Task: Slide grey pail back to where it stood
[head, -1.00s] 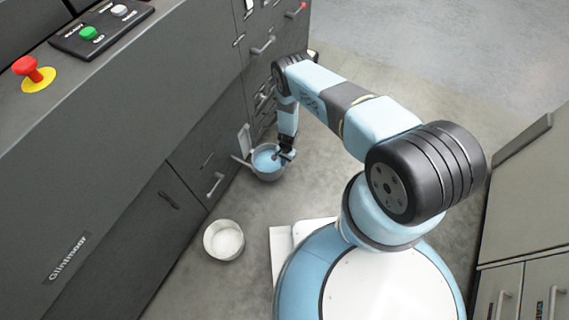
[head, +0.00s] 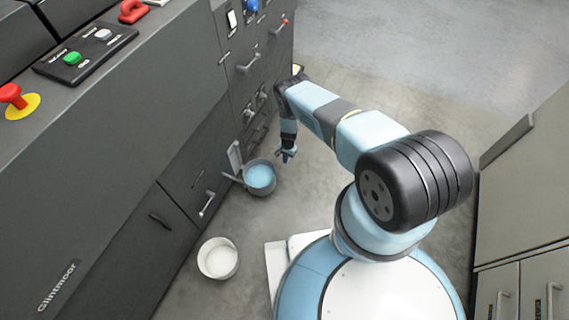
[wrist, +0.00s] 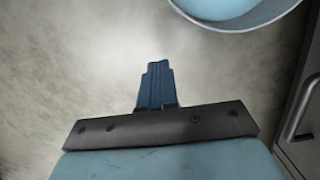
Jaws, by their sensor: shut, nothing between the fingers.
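The grey pail (head: 259,188) stands upright on the floor close to the grey cabinet front, with light blue contents inside. A handle or bar sticks out on its left side toward the cabinet. In the wrist view, part of the pail's rim and blue inside (wrist: 236,12) shows at the top right. My gripper (head: 287,155) hangs just right of and beyond the pail, apart from it. In the wrist view my gripper (wrist: 156,72) has its blue fingers together with nothing between them, pointing over bare floor.
A white bucket (head: 218,259) stands on the floor nearer my base. The grey cabinet (head: 120,160) with handles runs along the left; a control panel with buttons (head: 85,52) is on top. Pale cabinets (head: 520,230) stand at the right. Floor beyond my gripper is clear.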

